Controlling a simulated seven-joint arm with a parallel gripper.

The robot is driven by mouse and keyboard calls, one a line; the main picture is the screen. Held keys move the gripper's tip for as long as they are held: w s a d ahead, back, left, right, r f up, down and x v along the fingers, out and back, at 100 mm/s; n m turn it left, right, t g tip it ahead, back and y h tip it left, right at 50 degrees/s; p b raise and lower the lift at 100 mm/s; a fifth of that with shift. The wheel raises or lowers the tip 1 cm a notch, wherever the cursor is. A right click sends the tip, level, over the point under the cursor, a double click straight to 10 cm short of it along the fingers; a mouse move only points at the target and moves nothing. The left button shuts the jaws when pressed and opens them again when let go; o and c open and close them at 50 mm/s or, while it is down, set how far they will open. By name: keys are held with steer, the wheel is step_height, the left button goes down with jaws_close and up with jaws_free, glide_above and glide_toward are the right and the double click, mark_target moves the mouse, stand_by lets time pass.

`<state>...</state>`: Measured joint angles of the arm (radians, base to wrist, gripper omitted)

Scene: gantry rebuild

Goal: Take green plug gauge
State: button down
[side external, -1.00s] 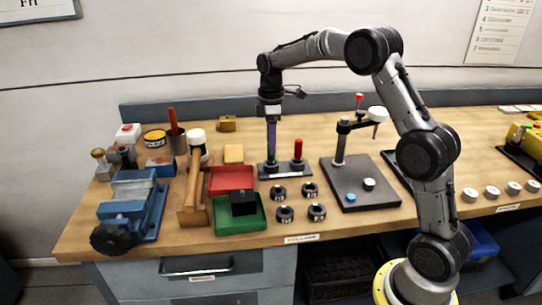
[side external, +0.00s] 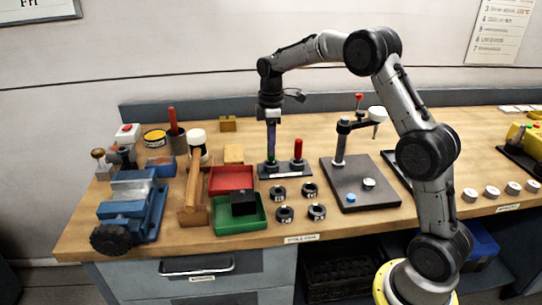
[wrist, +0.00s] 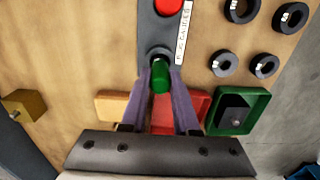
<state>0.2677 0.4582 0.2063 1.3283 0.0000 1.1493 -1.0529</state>
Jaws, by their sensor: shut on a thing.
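The green plug gauge (wrist: 160,78) stands in the dark gauge holder (wrist: 155,30), at the holder's left end in the side view. My gripper (wrist: 163,85) points down over it, and its two purple fingers are shut on the green handle. In the side view my gripper (side external: 271,155) hides most of the gauge, with only a little green showing at the fingertips. The holder (side external: 287,171) sits on the bench. I cannot tell whether the gauge has lifted in its hole.
A red plug gauge (side external: 298,149) stands beside it in the same holder. Several dark ring collars (side external: 285,214) lie in front. A red tray (side external: 231,180) and a green tray (side external: 226,226) are at left. A dark stand base (side external: 380,196) is at right.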

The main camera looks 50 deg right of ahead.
steer(key=shift+r, duration=3.8)
